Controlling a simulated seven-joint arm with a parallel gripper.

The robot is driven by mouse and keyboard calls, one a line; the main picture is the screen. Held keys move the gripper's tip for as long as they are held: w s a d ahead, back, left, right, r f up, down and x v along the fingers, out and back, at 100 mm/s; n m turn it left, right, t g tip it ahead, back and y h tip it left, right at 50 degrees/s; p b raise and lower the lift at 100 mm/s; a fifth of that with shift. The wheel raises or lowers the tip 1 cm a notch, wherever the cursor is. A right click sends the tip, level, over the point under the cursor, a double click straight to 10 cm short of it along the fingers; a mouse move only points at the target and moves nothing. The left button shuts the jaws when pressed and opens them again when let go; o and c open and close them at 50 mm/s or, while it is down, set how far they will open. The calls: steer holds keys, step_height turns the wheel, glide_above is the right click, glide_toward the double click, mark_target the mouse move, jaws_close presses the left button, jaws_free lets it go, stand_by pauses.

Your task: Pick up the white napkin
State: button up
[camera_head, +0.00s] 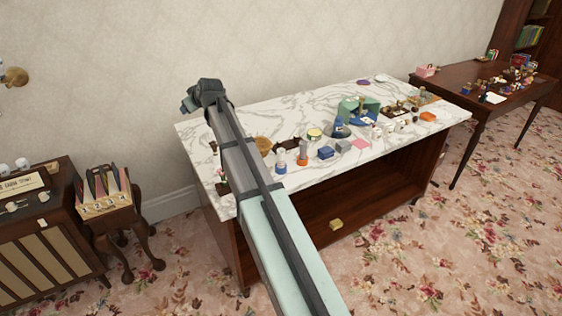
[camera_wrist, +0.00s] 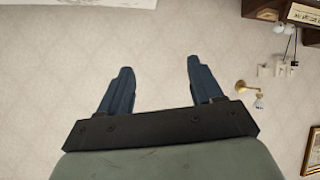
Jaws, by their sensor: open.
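My gripper (camera_head: 203,93) is at the far end of my raised arm, over the back left corner of the marble-topped table in the head view. In the wrist view its two blue fingers (camera_wrist: 158,68) are wide apart with nothing between them, against bare wall. A flat white patch (camera_head: 495,98) lies on the dark wooden table at the right in the head view. It may be the white napkin, but it is too small to tell. It is far from my gripper. The wrist view shows no napkin.
The dark table (camera_head: 455,92) is crowded too. A radio cabinet (camera_head: 40,235) stands at the left. A brass wall lamp (camera_wrist: 254,95) shows in the wrist view.

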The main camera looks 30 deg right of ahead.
steer(key=s+d+f+n+g+h, duration=0.1)
steer(key=s+d+f+n+g, duration=0.2)
steer(key=d, duration=0.4)
steer(key=s+d+f+n+g, duration=0.1)
steer(key=s+d+n+g, duration=0.1)
steer(key=s+d+n, duration=0.35)
steer(key=n+g, duration=0.6)
steer(key=n, duration=0.3)
glide_above(281, 157)
steer(key=w+d, duration=0.1)
step_height(281, 157, down, 3)
steer(key=shift+h, duration=0.3)
step_height(281, 157, down, 13)
steer(key=shift+w+a+f, duration=0.1)
steer(key=shift+w+a, duration=0.05)
steer(key=shift+c, duration=0.3)
steer(key=c, duration=1.1)
